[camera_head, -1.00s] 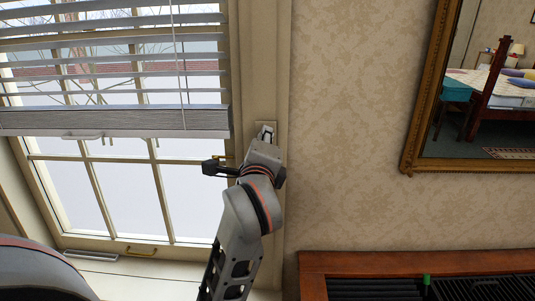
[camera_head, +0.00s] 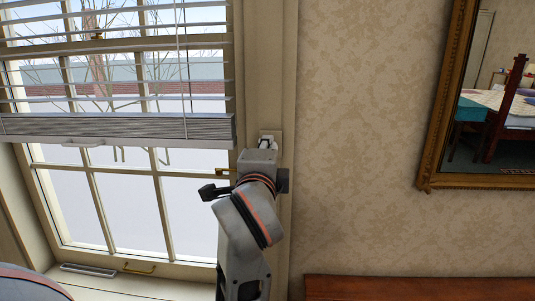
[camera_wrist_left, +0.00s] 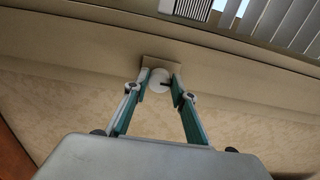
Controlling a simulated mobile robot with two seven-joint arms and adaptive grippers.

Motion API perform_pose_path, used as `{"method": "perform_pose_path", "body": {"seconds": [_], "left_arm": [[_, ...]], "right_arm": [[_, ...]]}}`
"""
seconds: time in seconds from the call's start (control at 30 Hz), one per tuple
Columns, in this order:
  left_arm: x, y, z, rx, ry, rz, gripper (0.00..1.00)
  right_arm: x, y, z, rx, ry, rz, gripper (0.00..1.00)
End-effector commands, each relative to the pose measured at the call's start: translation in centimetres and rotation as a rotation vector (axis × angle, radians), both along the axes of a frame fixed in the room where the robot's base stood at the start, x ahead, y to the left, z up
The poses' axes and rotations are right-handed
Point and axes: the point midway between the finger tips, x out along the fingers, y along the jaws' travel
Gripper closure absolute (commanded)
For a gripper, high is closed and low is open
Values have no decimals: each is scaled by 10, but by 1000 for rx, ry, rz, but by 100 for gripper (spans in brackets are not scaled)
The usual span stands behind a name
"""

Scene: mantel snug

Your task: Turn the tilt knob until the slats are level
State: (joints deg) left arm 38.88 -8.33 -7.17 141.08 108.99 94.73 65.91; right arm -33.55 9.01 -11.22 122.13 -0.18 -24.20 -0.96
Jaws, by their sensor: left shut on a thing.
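The tilt knob is a round white knob (camera_wrist_left: 158,79) on a small plate (camera_wrist_left: 160,62) on the window's side frame. My left gripper (camera_wrist_left: 160,83) is shut on it, one finger at each side. A dark mark shows near the knob's right edge. In the head view my left gripper (camera_head: 266,145) reaches up to the pale plate (camera_head: 270,134), and its wrist hides most of the knob. The blind's white slats (camera_head: 120,55) look thin, close to edge-on, with clear gaps between them. Slats also show in the wrist view (camera_wrist_left: 262,18). My right gripper is not in view.
The blind's bottom rail (camera_head: 120,128) hangs left of my wrist, across the window (camera_head: 110,200). A brass latch (camera_head: 226,171) is close to my wrist. A gilt mirror (camera_head: 428,150) hangs at right, above a wooden mantel (camera_head: 400,290). The wall between is bare.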

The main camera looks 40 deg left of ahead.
Motion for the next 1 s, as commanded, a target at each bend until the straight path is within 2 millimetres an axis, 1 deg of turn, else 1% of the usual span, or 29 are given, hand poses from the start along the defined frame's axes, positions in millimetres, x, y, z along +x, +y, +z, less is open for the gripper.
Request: {"method": "perform_pose_path", "body": {"seconds": [0.17,0.2,0.23,0.57,0.67,0.77,0.93,0.97,1.0], "left_arm": [[0,0,-1,-1,3,-1,96],[0,0,-1,-1,3,-1,64],[0,0,-1,-1,3,-1,58],[0,0,0,1,1,0,58],[0,0,4,0,-1,1,58],[0,0,14,-2,-3,1,58],[-1,0,43,-1,-10,1,58],[-1,0,49,1,-11,2,56],[-1,0,57,1,-13,0,50]], "right_arm": [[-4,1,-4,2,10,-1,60],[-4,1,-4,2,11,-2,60],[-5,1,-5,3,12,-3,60],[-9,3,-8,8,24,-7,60],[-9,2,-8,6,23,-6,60],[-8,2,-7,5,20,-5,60],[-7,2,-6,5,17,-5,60],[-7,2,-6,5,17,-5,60],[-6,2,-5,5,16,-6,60]]}}
